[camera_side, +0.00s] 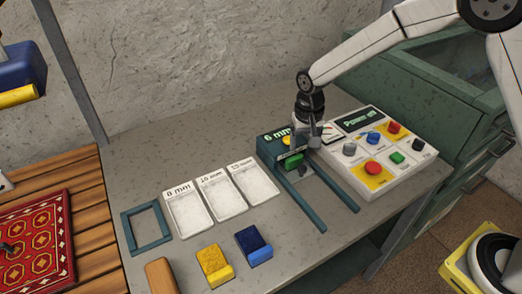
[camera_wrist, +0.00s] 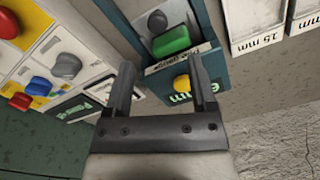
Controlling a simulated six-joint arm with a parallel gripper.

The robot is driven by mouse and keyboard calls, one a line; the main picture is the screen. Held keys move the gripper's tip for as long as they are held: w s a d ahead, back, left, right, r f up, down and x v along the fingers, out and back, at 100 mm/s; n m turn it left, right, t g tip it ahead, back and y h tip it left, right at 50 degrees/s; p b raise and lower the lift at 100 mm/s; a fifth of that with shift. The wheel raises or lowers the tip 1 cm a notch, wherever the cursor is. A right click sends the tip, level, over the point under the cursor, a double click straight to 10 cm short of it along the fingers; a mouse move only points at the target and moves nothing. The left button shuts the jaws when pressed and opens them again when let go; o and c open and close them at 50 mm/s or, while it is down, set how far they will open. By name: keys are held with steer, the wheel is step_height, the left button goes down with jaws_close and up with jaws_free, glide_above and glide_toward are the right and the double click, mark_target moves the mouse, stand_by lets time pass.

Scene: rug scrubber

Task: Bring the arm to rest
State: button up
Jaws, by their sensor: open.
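My gripper (camera_side: 314,139) hangs above the teal fixture (camera_side: 342,190), near its back end and the left edge of the control panel (camera_side: 408,170). In the wrist view my gripper (camera_wrist: 164,72) has its two fingers apart, with nothing between the tips. A green block (camera_wrist: 172,41) and a yellow knob (camera_wrist: 181,82) on the fixture lie beyond the fingers. The green block (camera_side: 292,161) also shows in the side view, partly behind my gripper. I cannot tell the exact height of the fingertips above the fixture.
Labelled white trays (camera_side: 219,195) and a teal frame (camera_side: 147,226) lie on the grey bench. A yellow brush (camera_side: 214,266), a blue brush (camera_side: 253,245) and a wooden block (camera_side: 160,275) sit in front. A patterned rug (camera_side: 38,240) is at left; a green bin (camera_side: 440,95) stands behind.

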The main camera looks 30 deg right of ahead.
steer(key=s+d+r+n+t, duration=0.1)
steer(key=s+d, duration=0.3)
steer(key=s, duration=0.5)
steer(key=s+d+r+n+t, duration=0.1)
steer(key=s+d+r+n, duration=0.2)
steer(key=s, duration=0.6)
steer(key=shift+s+d+t, duration=0.3)
steer(key=shift+d, duration=0.2)
stand_by(0.8)
